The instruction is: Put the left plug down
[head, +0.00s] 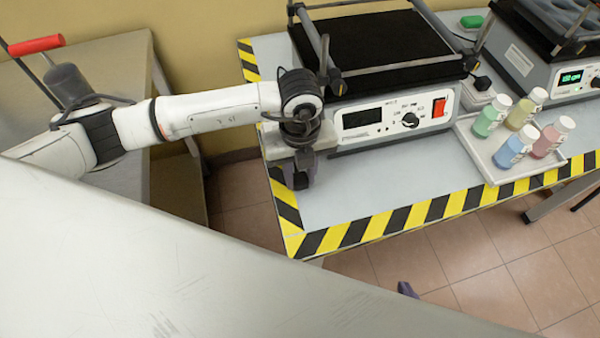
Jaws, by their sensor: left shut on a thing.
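My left gripper (303,174) is at the left end of the lab table, just left of the front of the black-topped shaker (385,115). Its purple-grey fingers point down, close to the table top near the striped corner. It is shut on a small dark thing, probably the left plug, which the fingers mostly hide. I cannot tell whether the plug touches the table. Only a small purple tip of what looks like my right gripper (407,289) shows low in the picture, beyond the grey foreground edge; its jaws are hidden.
A black plug (483,83) sits at a white socket block (478,97) right of the shaker. A white tray (487,158) holds several coloured bottles. A second device (545,60) stands at the back right. The table's front strip (370,195) is clear.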

